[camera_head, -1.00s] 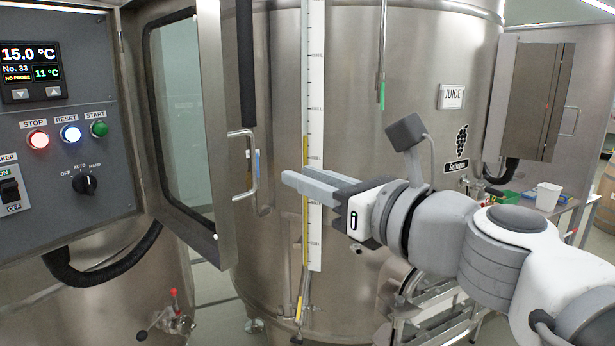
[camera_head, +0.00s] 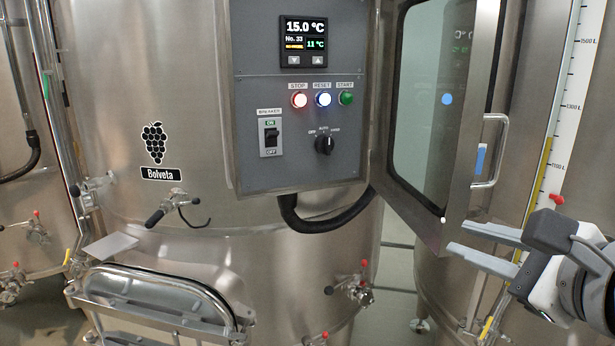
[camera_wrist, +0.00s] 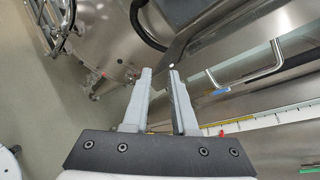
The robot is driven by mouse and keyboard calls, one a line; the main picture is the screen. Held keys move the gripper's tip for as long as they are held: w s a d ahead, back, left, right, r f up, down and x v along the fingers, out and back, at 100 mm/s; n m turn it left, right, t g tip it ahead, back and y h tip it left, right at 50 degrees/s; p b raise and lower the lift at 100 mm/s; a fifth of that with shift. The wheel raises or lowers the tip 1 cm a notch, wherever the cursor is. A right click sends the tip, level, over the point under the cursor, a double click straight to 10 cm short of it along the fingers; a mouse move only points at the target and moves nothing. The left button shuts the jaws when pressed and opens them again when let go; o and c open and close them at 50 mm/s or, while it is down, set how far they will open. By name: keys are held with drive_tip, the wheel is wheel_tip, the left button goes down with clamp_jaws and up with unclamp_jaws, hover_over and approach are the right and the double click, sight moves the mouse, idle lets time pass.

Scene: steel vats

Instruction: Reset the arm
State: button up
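My gripper (camera_head: 458,236) is at the right of the head view, below the door handle of the open control cabinet. Its two grey fingers point left and stand apart with nothing between them. The wrist view also shows the gripper (camera_wrist: 160,74) open and empty, with a gap between the fingers. My arm runs out of the head view at the right edge, so most of it is hidden.
The control panel (camera_head: 300,130) has a display, lit buttons, a breaker and a selector knob. Its glass door (camera_head: 425,110) with a metal handle (camera_head: 494,152) swings open near my gripper. A steel vat (camera_head: 130,90) labelled Bolveta stands left. A level scale (camera_head: 568,110) is at right.

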drive_tip(key=s+a+f+n+g+h+b, duration=0.1)
drive_tip(key=a+f+n+g, duration=0.3)
drive_tip(key=f+n, duration=0.6)
drive_tip(key=s+a+f+n+g+h+b, duration=0.1)
drive_tip(key=s+a+f+n+g+b, duration=0.1)
drive_tip(key=f+n, duration=0.8)
drive_tip(key=a+n+g+b, duration=0.1)
drive_tip(key=a+n+g, duration=0.1)
drive_tip(key=n, duration=0.3)
drive_tip(key=shift+f+g+h, duration=0.15)
drive_tip(key=shift+g+h, duration=0.15)
